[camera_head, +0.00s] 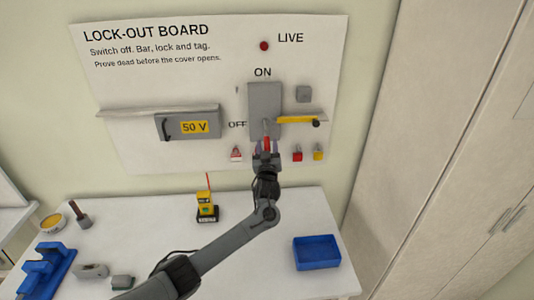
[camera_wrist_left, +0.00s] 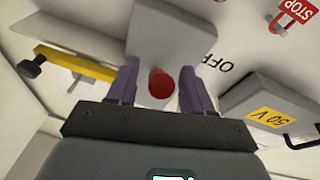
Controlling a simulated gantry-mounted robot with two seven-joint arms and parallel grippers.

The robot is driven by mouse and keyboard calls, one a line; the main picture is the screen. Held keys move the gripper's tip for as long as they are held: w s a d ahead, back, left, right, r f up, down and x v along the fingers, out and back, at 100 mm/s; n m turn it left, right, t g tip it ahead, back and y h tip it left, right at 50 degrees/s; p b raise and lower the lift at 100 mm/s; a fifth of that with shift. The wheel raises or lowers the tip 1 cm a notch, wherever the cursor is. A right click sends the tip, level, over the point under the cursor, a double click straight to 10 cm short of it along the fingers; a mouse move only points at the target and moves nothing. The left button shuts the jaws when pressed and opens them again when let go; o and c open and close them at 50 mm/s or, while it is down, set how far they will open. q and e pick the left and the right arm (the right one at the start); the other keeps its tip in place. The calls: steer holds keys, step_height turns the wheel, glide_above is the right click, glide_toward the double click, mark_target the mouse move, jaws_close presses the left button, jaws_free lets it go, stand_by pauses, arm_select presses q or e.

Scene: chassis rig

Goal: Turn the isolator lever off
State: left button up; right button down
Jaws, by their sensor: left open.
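The isolator is a grey box (camera_head: 264,100) on the lock-out board, with ON above it and OFF to its lower left. Its lever has a red grip (camera_head: 267,142) at the lower part of the box. In the left wrist view the red grip (camera_wrist_left: 161,84) shows end-on, in front of the grey box (camera_wrist_left: 170,38). My left gripper (camera_head: 267,152) is open, with one finger on each side of the red grip. I cannot tell whether the fingers touch it. The lever's shaft is mostly hidden in the wrist view. My right gripper is not in view.
A yellow bar (camera_head: 297,120) sits right of the isolator. A grey 50 V cover (camera_head: 188,124) is at left. A dark red lamp (camera_head: 264,46) is beside LIVE. Red (camera_head: 297,156) and yellow (camera_head: 318,155) padlocks hang below. A yellow tester (camera_head: 207,205) and blue tray (camera_head: 317,252) are on the table.

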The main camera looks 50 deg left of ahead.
arm_select(q)
steer(key=v, duration=1)
steer(key=shift+s+d, duration=0.25)
steer(key=shift+f, duration=0.2)
